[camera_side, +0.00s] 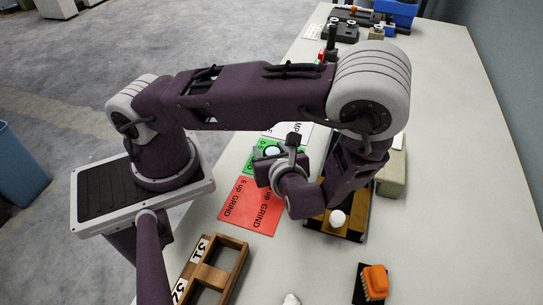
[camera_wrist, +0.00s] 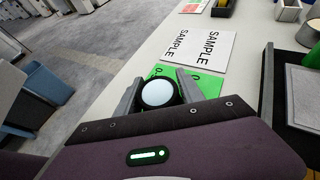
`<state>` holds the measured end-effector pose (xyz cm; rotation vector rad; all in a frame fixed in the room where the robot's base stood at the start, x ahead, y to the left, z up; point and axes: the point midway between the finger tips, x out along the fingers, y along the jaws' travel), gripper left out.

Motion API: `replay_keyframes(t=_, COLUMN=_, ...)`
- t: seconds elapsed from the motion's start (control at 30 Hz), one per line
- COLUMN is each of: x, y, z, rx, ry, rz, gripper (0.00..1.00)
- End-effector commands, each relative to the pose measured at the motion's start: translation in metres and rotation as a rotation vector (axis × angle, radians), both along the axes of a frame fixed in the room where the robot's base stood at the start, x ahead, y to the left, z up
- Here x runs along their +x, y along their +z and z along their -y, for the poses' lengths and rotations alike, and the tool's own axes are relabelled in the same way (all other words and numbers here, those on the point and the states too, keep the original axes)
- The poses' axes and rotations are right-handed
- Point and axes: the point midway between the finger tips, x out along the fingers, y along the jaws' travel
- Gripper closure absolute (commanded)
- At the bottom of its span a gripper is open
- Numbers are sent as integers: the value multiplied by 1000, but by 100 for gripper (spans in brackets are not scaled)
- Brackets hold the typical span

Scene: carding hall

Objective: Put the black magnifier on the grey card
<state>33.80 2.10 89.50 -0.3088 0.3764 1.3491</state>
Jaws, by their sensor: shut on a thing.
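The black magnifier (camera_wrist: 158,93), a round pale lens in a black rim, is between the fingers of my gripper (camera_wrist: 158,90) in the wrist view. My gripper is shut on it. In the side view the lens (camera_side: 271,152) shows over the green card (camera_side: 250,160); I cannot tell whether it touches the card. The pale grey-white card (camera_wrist: 203,48) printed SAMPLE lies just beyond the green card in the wrist view. In the side view that pale card (camera_side: 298,130) is partly hidden by my arm and gripper.
A red card (camera_side: 250,205) printed GRIND lies nearer than the green one. A wooden frame (camera_side: 232,246), an orange brush (camera_side: 375,281) and a white ball (camera_side: 338,218) are around the near table. A beige box (camera_side: 393,172) stands right of my arm.

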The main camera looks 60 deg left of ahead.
Motion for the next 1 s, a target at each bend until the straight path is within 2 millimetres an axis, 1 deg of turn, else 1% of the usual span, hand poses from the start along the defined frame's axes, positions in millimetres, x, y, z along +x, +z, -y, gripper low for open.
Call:
replay_keyframes(t=0.07, x=0, y=4, z=0, rx=0, ry=0, rz=1, gripper=96)
replay_keyframes(t=0.17, x=0, y=18, z=1, rx=-3, ry=1, rz=2, gripper=96)
replay_keyframes(t=0.27, x=0, y=42, z=1, rx=-5, ry=2, rz=5, gripper=96)
replay_keyframes(t=0.3, x=0, y=53, z=0, rx=-5, ry=2, rz=5, gripper=96)
replay_keyframes(t=0.43, x=0, y=83, z=0, rx=-4, ry=2, rz=5, gripper=96)
replay_keyframes(t=0.53, x=0, y=95, z=0, rx=-2, ry=1, rz=2, gripper=96)
replay_keyframes(t=0.67, x=3, y=100, z=2, rx=-3, ry=-7, rz=1, gripper=96)
replay_keyframes(t=0.77, x=23, y=97, z=12, rx=-14, ry=-52, rz=-2, gripper=96)
replay_keyframes(t=0.87, x=56, y=95, z=29, rx=-26, ry=-134, rz=-7, gripper=96)
replay_keyframes(t=1.0, x=111, y=100, z=59, rx=-28, ry=-269, rz=-6, gripper=96)
